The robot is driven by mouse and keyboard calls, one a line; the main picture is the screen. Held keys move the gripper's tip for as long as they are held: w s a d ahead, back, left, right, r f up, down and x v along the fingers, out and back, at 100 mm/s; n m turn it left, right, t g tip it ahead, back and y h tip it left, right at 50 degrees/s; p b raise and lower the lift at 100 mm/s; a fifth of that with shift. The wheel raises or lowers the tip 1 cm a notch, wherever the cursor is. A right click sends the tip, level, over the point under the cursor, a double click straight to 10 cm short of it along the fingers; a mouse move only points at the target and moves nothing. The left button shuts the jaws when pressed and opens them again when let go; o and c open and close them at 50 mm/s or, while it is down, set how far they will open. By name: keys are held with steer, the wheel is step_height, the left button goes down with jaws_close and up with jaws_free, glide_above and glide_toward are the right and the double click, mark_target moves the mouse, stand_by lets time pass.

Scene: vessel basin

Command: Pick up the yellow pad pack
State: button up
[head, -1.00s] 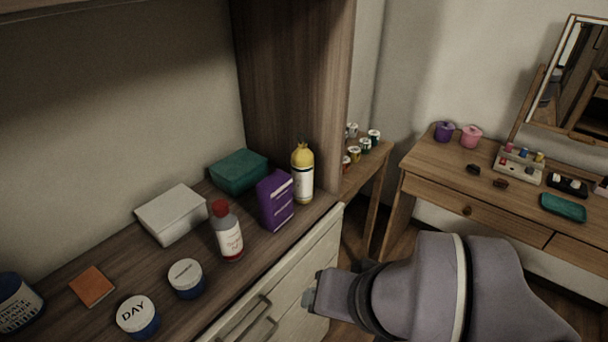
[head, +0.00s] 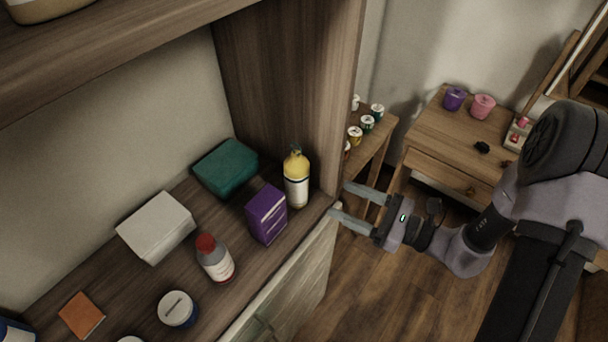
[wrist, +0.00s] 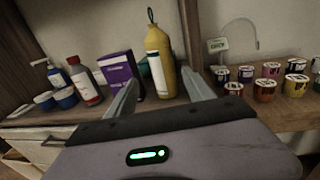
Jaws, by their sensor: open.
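The yellow pad pack (head: 296,180) is a tall upright cylinder with a pale label band. It stands on the wooden counter near its right end, beside the purple box (head: 267,215). In the wrist view the yellow pad pack (wrist: 160,62) has a dark loop on top and appears ahead, between my fingers. My gripper (head: 338,198) is open and empty, to the right of the pack by the counter's end. In the wrist view my gripper (wrist: 159,77) points towards the pack, apart from it as far as I can tell.
A red-capped bottle (head: 215,258), a teal box (head: 226,167) and a white box (head: 157,227) share the counter (head: 115,265). An upright wooden panel (head: 290,90) rises behind the pack. Several small cups (wrist: 265,90) stand on a side table at right.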

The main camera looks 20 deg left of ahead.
mark_target(303, 181)
steer(key=b+x, duration=0.1)
steer(key=x, duration=0.5)
steer(key=b+x, duration=0.1)
steer(key=x, duration=0.4)
steer(key=shift+w+a+f, duration=0.1)
steer(key=shift+w+a, duration=0.1)
steer(key=shift+d, duration=0.1)
steer(key=c, duration=1.1)
steer(key=shift+c, duration=0.2)
